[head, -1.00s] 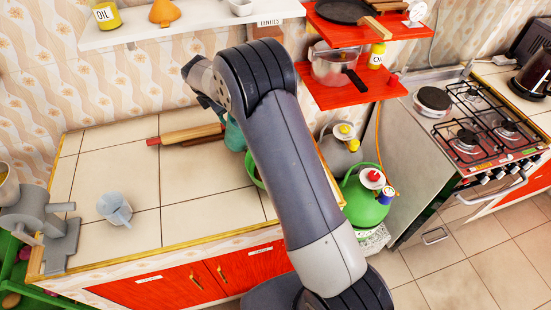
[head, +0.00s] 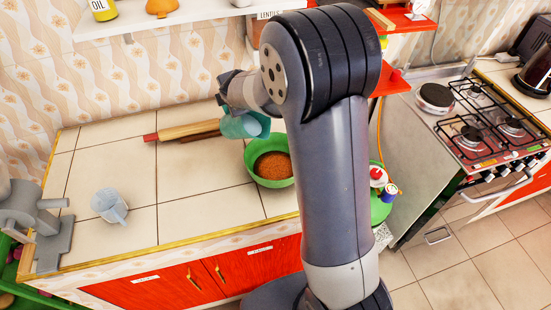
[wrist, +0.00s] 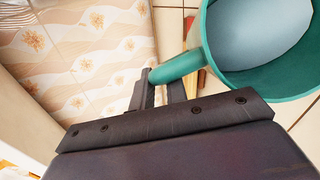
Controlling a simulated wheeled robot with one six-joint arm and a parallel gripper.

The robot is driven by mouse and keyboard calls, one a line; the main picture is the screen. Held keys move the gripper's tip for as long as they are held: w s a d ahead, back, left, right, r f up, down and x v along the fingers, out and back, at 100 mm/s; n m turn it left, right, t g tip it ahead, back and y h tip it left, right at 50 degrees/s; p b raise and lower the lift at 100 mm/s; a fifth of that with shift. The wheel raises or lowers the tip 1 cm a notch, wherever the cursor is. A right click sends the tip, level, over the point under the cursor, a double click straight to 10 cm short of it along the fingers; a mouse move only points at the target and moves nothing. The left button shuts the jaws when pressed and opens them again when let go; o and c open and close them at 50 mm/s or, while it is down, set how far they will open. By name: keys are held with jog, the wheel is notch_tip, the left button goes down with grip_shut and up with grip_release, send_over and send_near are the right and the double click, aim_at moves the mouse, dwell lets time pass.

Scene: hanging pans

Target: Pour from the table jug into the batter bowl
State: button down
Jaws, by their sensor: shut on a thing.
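A teal jug (head: 240,126) is held above the counter in the head view, its mouth facing right and tilted. My gripper (head: 226,100) is shut on its handle. The wrist view also shows the jug (wrist: 262,82), with the handle between the fingers (wrist: 166,86) and a pale blue-grey surface inside; whether this is liquid or bare inner wall I cannot tell. The green bowl (head: 252,166) stands on the counter, below and right of the jug, holding a brown grainy mass. The jug is apart from the bowl, and no stream is visible.
A rolling pin (head: 186,131) lies behind the bowl. A pale blue jug (head: 109,205) stands at left beside a grey grinder-like device (head: 45,225). A shelf (head: 185,22) hangs above. My arm hides part of the right side. The counter's middle is clear.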

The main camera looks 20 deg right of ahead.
jog(key=shift+s+d+r+t+b, duration=0.2)
jog(key=shift+t+b, duration=0.1)
jog(key=shift+b, duration=0.55)
jog(key=shift+s+d+r+y, duration=0.1)
jog(key=shift+s+r+y, duration=0.1)
jog(key=shift+y, duration=0.1)
jog(key=shift+s+d+r+m+t+b, duration=0.15)
jog(key=shift+s+d+r+t+b, duration=0.2)
jog(key=shift+b, duration=0.4)
jog(key=shift+s+r+m+t+b, duration=0.15)
jog(key=shift+r+t+b, duration=0.25)
jog(key=shift+b, duration=0.35)
dwell(1.1)
jog(key=shift+s+d+m+t+y+b, duration=0.15)
jog(key=shift+s+d+t+y+b, duration=0.2)
jog(key=shift+b, duration=0.55)
jog(key=shift+s+d+m+t+y+b, duration=0.15)
jog(key=shift+s+t+b, duration=0.2)
jog(key=shift+b, duration=0.5)
dwell(1.9)
